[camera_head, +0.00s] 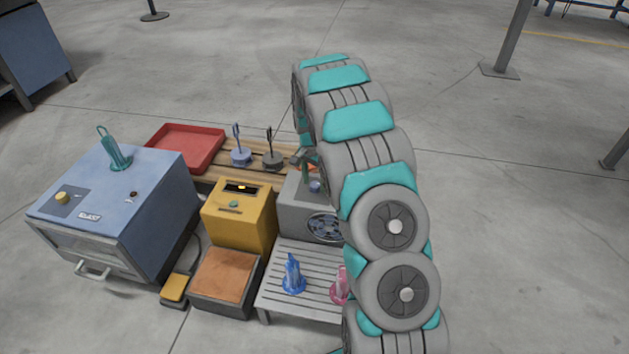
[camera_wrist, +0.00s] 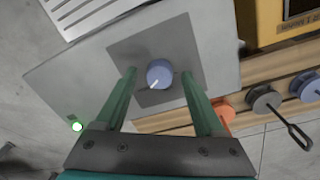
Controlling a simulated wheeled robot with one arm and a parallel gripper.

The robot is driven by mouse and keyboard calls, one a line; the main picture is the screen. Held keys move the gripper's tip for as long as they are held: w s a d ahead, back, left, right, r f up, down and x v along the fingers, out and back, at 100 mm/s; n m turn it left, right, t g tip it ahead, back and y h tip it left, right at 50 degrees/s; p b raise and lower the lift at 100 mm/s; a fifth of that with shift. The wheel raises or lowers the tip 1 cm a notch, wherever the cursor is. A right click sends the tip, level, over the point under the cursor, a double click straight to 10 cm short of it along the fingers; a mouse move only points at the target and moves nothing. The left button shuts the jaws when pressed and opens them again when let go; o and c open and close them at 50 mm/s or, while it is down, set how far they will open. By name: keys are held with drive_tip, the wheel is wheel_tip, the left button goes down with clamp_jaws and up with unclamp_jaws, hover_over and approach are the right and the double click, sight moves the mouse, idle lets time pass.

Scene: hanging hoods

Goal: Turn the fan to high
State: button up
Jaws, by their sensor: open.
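The fan is a grey box (camera_head: 296,206) with a round grille (camera_head: 325,227) on its front, partly hidden behind my arm in the head view. A blue round knob (camera_wrist: 160,70) sits on a dark square plate (camera_wrist: 122,47) on the box top; it also shows in the head view (camera_head: 315,187). The knob's white pointer points to the lower left in the wrist view. My gripper (camera_wrist: 159,76) is open, with its two green fingers on either side of the knob. I see gaps between fingers and knob; their height above the plate is unclear.
A green light (camera_wrist: 77,126) glows near one box edge. A yellow box (camera_head: 238,218) stands left of the fan. A slatted table (camera_head: 300,265) with blue (camera_head: 292,275) and pink (camera_head: 339,285) items is in front. Hook-topped discs (camera_head: 272,158) stand behind on wooden slats.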

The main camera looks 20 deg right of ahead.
sight(314, 183)
drive_tip(key=shift+r, duration=0.1)
drive_tip(key=r, duration=0.7)
drive_tip(key=shift+w+a+r, duration=0.1)
drive_tip(key=shift+w+r, duration=0.1)
drive_tip(key=shift+r, duration=0.1)
drive_tip(key=shift+s, duration=0.1)
